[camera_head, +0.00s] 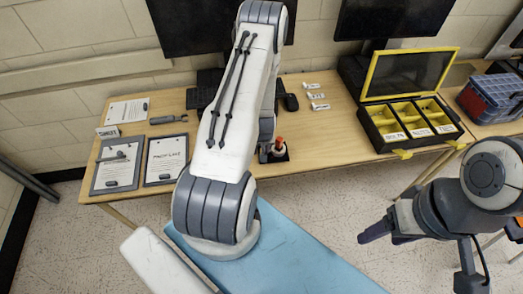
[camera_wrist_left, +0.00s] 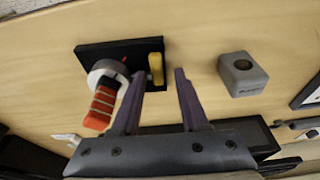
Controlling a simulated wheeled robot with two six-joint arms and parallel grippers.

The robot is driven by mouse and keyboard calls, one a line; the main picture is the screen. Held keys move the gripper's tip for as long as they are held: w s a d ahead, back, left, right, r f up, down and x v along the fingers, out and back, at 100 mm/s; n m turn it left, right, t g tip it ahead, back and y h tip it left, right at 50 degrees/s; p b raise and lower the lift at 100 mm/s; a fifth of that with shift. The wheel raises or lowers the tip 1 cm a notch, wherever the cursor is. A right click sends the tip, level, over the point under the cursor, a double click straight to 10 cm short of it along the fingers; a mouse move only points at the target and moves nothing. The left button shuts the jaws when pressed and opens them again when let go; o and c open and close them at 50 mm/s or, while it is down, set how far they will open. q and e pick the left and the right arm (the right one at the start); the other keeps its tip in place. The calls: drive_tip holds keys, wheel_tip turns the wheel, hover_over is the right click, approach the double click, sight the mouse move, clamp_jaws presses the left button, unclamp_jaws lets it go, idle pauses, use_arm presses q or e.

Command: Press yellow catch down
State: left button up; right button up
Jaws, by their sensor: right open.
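The yellow catch (camera_wrist_left: 156,68) stands upright on a black plate (camera_wrist_left: 125,47), beside a round metal part with a red handle (camera_wrist_left: 103,103). My left gripper (camera_wrist_left: 160,74) is open, and in the left wrist view the catch shows between its fingertips. I cannot tell whether they touch it. In the head view the red handle (camera_head: 279,144) shows just right of my left arm; the catch cannot be made out and my left gripper is largely hidden. My right gripper (camera_head: 378,234) is open and empty, off the table at the right.
A grey block (camera_wrist_left: 242,74) sits right of the plate in the left wrist view. An open black-and-yellow case (camera_head: 412,126) stands at the table's right. Clipboards (camera_head: 117,165) lie at the left. Monitors stand behind; a toolbox (camera_head: 490,97) is far right.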

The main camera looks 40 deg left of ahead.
use_arm(q)
drive_tip(key=shift+w+a+r+p, duration=0.15)
drive_tip(key=shift+r+p, duration=0.2)
drive_tip(key=shift+r, duration=0.3)
drive_tip(key=p+v, duration=0.4)
drive_tip(key=v, duration=0.2)
drive_tip(key=shift+d+r+p, duration=0.25)
drive_tip(key=shift+r+p, duration=0.05)
drive_tip(key=shift+p, duration=0.05)
